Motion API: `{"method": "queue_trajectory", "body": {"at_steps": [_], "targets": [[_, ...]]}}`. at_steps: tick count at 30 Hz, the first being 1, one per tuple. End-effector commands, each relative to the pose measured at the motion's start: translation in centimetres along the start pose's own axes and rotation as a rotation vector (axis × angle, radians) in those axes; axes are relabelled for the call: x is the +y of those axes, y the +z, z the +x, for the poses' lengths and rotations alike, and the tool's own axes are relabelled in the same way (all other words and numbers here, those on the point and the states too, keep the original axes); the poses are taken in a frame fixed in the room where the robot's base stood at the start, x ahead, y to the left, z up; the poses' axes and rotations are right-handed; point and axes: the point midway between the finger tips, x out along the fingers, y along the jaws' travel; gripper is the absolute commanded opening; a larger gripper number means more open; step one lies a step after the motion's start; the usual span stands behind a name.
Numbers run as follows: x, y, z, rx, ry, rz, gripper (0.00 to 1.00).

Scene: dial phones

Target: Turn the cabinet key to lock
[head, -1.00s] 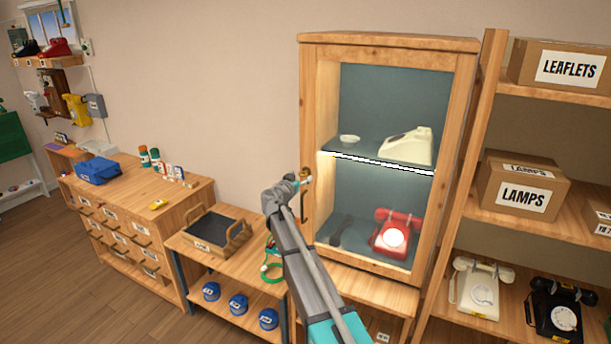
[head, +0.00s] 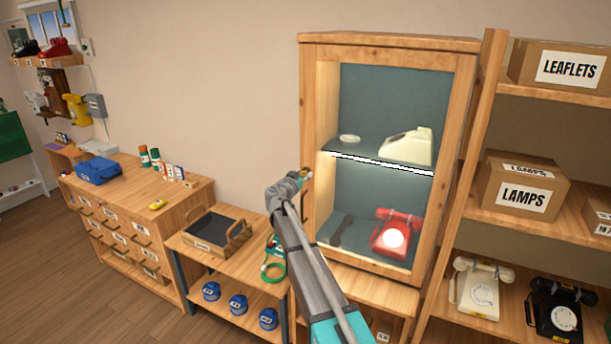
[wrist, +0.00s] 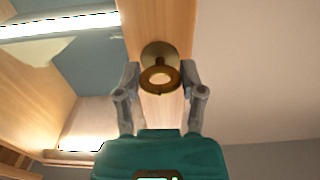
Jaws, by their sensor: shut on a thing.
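The wooden cabinet (head: 385,43) stands against the wall, its glazed front showing a cream phone on the upper shelf and a red phone below. The brass key (wrist: 160,78) sits at a round lock plate (wrist: 160,54) on the cabinet's wooden frame, its ring-shaped bow facing the wrist camera. My gripper (wrist: 160,75) has one finger on each side of the bow and is shut on the key. In the head view my gripper (head: 304,180) is at the cabinet's left frame and hides most of the key.
A low table with a dark tray (head: 216,230) and a green-handled item (head: 273,270) stands left of the cabinet. An open shelf (head: 545,93) with boxes and phones stands close on the right. Bare wall is clear above the table.

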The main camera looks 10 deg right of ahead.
Motion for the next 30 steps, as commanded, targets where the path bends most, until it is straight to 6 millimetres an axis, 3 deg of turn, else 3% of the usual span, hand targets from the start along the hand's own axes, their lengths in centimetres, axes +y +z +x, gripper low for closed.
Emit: {"method": "queue_trajectory", "body": {"at_steps": [1, 2, 6, 14, 30], "targets": [[0.1, 0.0, 0.0, 0.0, 0.001, 0.0, 0.06], [1.4, 0.0, 0.8, 0.0, 0.004, 0.0, 0.04], [0.3, 0.0, 0.1, 0.0, 0.004, -0.004, 0.03], [0.1, 0.0, -0.1, -0.001, 0.004, -0.056, 0.04], [0.0, 0.1, -0.1, -0.002, 0.003, -0.449, 0.03]]}}
